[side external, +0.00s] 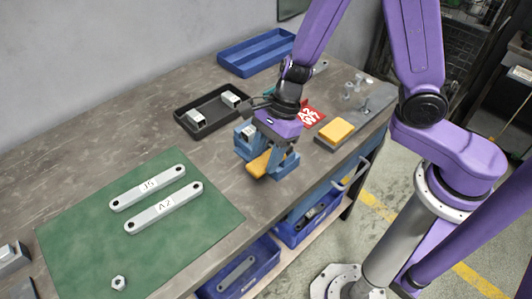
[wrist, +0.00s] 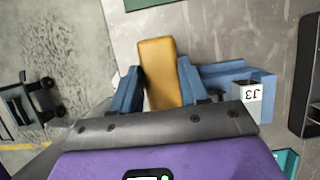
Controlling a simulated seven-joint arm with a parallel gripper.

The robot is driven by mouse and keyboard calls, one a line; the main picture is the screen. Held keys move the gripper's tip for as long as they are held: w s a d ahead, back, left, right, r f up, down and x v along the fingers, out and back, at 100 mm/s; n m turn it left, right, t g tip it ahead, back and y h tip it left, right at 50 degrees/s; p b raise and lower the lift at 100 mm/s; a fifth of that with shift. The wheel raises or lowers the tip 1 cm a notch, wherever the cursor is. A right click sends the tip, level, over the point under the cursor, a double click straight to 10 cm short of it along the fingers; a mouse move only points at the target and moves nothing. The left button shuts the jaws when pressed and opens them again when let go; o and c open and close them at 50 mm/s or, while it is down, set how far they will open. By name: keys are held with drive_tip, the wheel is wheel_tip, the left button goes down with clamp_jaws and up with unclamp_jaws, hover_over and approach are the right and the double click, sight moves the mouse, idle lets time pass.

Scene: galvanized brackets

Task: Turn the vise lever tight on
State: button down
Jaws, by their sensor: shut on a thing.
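The vise lever (side external: 259,166) is a yellow bar sticking out toward the front of the bench. In the wrist view the lever (wrist: 158,62) stands between the two blue fingers. My gripper (side external: 267,158) is low over the vise and shut on the lever; it also shows in the wrist view (wrist: 161,88). The blue vise (side external: 288,168) is partly hidden under my gripper. In the wrist view the vise (wrist: 225,72) shows to the right of the lever, with a pale block marked J3 (wrist: 248,94) at it. The jaw contact is hidden.
A black tray (side external: 183,124) with metal pieces lies behind the vise. A yellow-topped block (side external: 337,131) and a red tag (side external: 309,114) lie to the right. A green mat (side external: 85,215) with two labelled bars is at left. The bench's front edge is close to the vise.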

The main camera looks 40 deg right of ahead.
drive_tip(key=c, duration=0.6)
unclamp_jaws()
drive_tip(key=shift+w, duration=0.1)
drive_tip(key=shift+o, duration=0.2)
drive_tip(key=shift+r, duration=0.15)
drive_tip(key=v, duration=1.7)
drive_tip(key=shift+d, duration=0.2)
drive_tip(key=s+d+f+n+h, duration=0.2)
drive_tip(key=s+d+n, duration=0.2)
drive_tip(key=s+n, duration=0.4)
drive_tip(key=s+d+f+n+h, duration=0.2)
drive_tip(key=s+d+n, duration=0.3)
drive_tip(key=n, duration=1.7)
drive_tip(key=s, duration=0.4)
drive_tip(key=shift+s+f+n, duration=0.15)
drive_tip(key=shift+f+n, duration=0.05)
drive_tip(key=shift+n, duration=0.2)
